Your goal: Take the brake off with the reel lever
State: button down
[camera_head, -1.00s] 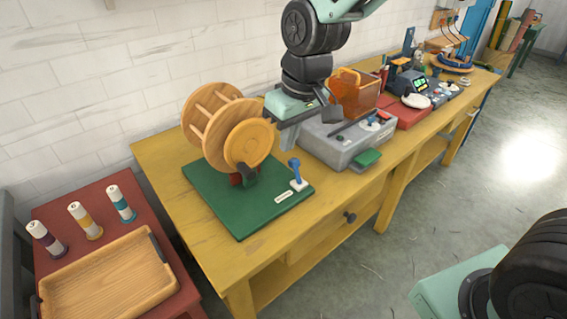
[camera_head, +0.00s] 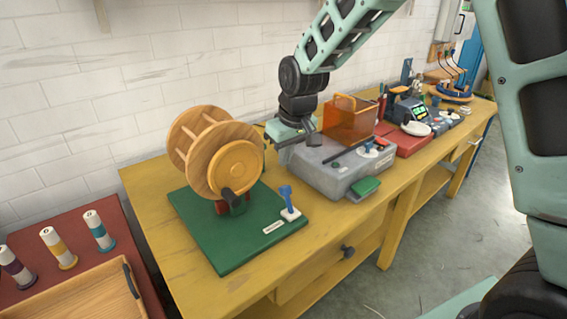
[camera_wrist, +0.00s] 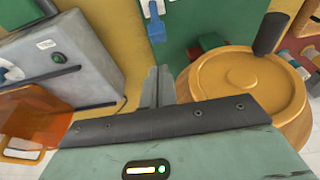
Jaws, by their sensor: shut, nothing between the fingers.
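The reel lever (camera_head: 287,200) has a blue handle on a white base and stands near the right corner of the green board (camera_head: 222,252). It also shows at the top of the wrist view (camera_wrist: 156,24). The wooden reel (camera_head: 238,168) stands on the same board, with a dark crank handle in front; its round face (camera_wrist: 245,85) is at the right in the wrist view. My gripper (camera_head: 281,146) is above and behind the lever, apart from it. Its fingers (camera_wrist: 158,85) are together and empty, pointing towards the lever side.
A grey box (camera_head: 320,176) with an orange translucent bin (camera_head: 350,120) stands right of the lever, with a green pad (camera_head: 366,186) at its front. A red table (camera_head: 75,262) with spools and a wooden tray is at left. The yellow bench front is clear.

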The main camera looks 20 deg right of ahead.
aim_at(287, 199)
jog(key=x, duration=0.8)
jog(key=shift+f, duration=0.25)
jog(key=shift+s+b, duration=0.1)
jog(key=shift+b, duration=0.2)
